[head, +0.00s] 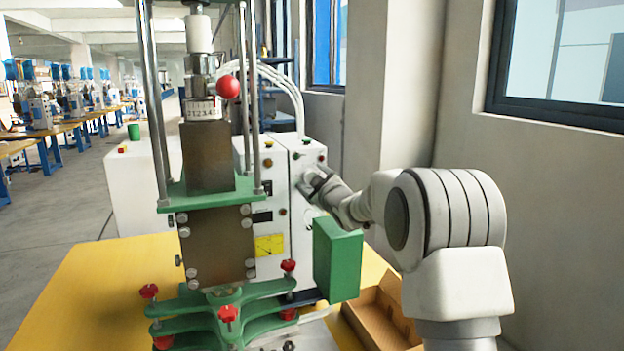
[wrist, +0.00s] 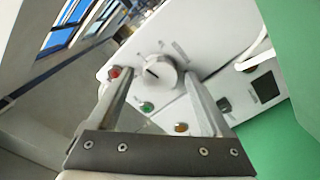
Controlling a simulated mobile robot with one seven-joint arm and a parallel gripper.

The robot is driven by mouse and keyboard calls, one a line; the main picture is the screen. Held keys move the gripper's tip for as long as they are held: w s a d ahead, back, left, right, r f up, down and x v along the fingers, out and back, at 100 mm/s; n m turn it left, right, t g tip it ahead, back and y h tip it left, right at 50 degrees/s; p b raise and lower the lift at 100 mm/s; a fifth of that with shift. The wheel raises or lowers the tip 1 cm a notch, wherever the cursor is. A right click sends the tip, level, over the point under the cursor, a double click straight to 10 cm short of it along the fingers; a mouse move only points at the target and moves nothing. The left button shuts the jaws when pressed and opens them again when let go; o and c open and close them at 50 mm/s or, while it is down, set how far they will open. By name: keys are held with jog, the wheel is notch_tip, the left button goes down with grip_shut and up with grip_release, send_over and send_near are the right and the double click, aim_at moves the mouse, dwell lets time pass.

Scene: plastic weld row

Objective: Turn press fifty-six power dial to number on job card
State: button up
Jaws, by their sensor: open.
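The power dial (wrist: 158,72) is a white round knob with a dark pointer line on the white control panel, clear in the wrist view. Marks around it are too small to read. My gripper (wrist: 157,78) is open. Its two fingers reach toward the panel, one on each side of the dial in the picture; I cannot tell whether they touch it. In the head view my gripper (head: 307,181) is at the front of the white press cabinet (head: 275,200) and hides the dial. I cannot make out a job card with a readable number.
A red button (wrist: 113,73), a green button (wrist: 146,106) and an amber button (wrist: 181,127) surround the dial. A green box (head: 337,258) stands below my arm. The press column (head: 208,155) with a red ball knob (head: 228,87) is left. A cardboard box (head: 375,310) lies right.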

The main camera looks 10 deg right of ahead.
jog(key=shift+w, duration=0.1)
jog(key=shift+c, duration=0.3)
grip_shut()
jog(key=shift+f+b, duration=0.1)
jog(key=shift+b, duration=0.3)
jog(key=n+b, duration=0.9)
jog(key=n, duration=0.1)
jog(key=shift+n, duration=0.3)
dwell(0.4)
